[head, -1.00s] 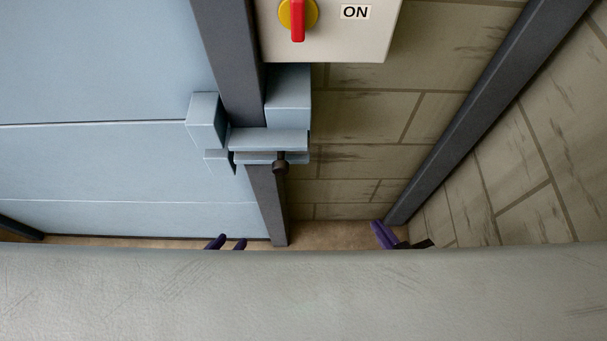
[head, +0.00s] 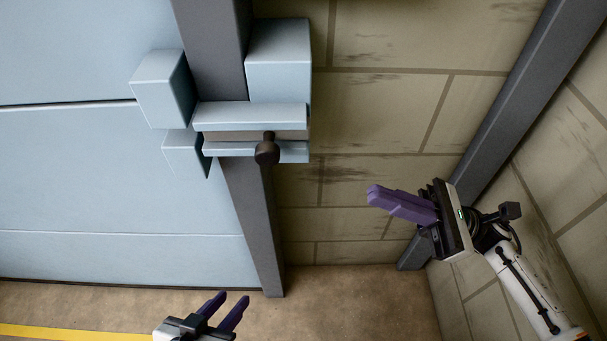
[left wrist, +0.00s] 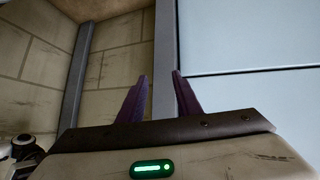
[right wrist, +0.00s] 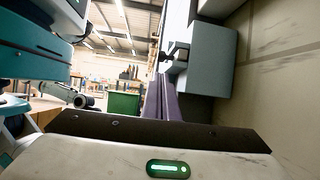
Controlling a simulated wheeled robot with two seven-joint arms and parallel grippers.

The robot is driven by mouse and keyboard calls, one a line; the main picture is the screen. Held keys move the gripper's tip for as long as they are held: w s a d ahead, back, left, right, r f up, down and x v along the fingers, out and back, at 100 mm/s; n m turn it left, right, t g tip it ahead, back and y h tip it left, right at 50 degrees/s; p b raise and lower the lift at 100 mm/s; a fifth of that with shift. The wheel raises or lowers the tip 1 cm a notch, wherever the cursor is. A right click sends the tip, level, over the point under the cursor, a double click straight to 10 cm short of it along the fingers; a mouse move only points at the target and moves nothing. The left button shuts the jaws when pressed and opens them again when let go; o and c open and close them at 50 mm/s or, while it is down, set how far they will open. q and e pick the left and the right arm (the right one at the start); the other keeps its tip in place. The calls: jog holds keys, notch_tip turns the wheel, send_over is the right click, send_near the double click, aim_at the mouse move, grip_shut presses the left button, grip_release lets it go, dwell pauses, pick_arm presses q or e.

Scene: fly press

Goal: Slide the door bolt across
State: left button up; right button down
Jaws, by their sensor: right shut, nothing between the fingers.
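The door bolt has a dark round knob (head: 267,152) sticking out near the right end of the light blue bolt housing (head: 250,115) on the dark post. Light blue keeper blocks (head: 160,90) sit on the door, left of the post. How far the bar reaches into them is hard to tell. My right gripper (head: 372,195) is shut and empty, right of and below the knob, apart from it. Its fingers (right wrist: 162,97) also show together in the right wrist view. My left gripper (head: 230,303) is open and empty, low in front of the post; its spread fingers show in the left wrist view (left wrist: 159,75).
The light blue door (head: 80,190) fills the left side. A dark post (head: 255,215) stands between door and block wall (head: 385,110), with another dark post (head: 510,110) at the right corner. A green bin (right wrist: 124,103) stands far off.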

pick_arm(q)
jog(key=shift+r, duration=0.1)
pick_arm(e)
jog(key=shift+r, duration=0.1)
jog(key=p, duration=0.3)
send_near(278, 161)
jog(key=x, duration=0.6)
jog(key=shift+w+a, duration=0.15)
jog(key=shift+w, duration=0.15)
pick_arm(q)
jog(key=shift+a+r, duration=0.25)
jog(key=shift+r, duration=0.25)
pick_arm(e)
jog(key=shift+a, duration=0.1)
pick_arm(q)
jog(key=shift+f, duration=0.1)
